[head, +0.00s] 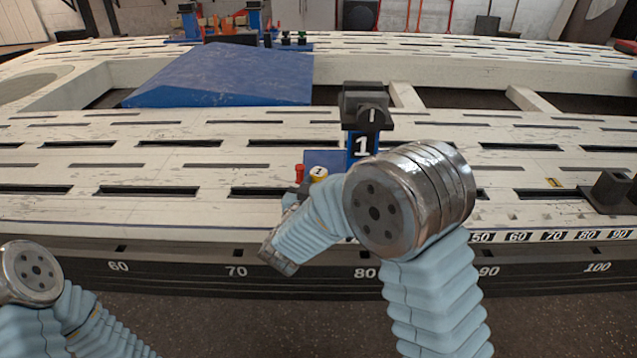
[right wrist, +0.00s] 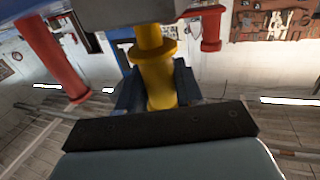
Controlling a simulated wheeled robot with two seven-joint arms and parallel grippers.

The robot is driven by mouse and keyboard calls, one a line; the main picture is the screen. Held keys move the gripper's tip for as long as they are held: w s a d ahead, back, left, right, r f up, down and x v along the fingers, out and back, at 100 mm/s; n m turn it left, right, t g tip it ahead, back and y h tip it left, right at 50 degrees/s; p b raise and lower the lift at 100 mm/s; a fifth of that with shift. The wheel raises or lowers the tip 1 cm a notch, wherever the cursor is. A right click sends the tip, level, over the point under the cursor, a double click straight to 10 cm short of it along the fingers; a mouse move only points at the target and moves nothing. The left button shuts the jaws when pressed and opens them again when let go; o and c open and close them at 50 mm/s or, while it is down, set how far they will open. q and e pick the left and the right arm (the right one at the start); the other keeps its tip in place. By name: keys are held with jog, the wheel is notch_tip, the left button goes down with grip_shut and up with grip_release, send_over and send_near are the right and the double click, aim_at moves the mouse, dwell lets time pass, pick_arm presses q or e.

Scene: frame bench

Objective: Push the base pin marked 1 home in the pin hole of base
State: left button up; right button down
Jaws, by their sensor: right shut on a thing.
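The base pin marked 1 is yellow, with a white numbered top (head: 318,172), and stands at the front of the bench in the head view. In the right wrist view the yellow pin (right wrist: 158,75) is between the dark fingers of my right gripper (right wrist: 158,92), which is shut on it. The pin's far end meets a grey part of the base (right wrist: 115,35); how deep it sits is hidden. The base, a blue post marked 1 with a dark head (head: 364,104), rises just behind. My right forearm covers part of it. My left gripper is out of the head view.
A red pin (head: 299,173) stands close beside the yellow one; red pins also show on both sides in the wrist view (right wrist: 210,32). A slotted white bench (head: 150,125) spreads around, with a blue wedge (head: 235,75) behind. A dark block (head: 609,188) sits at right.

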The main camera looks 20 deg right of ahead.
jog(key=shift+f+b, duration=0.75)
jog(key=shift+f, duration=0.35)
jog(key=c, duration=0.7)
grip_release()
jog(key=shift+o, duration=0.2)
jog(key=p+v, duration=0.2)
jog(key=v, duration=1.1)
jog(key=shift+s+a, duration=0.2)
jog(key=shift+s, duration=0.15)
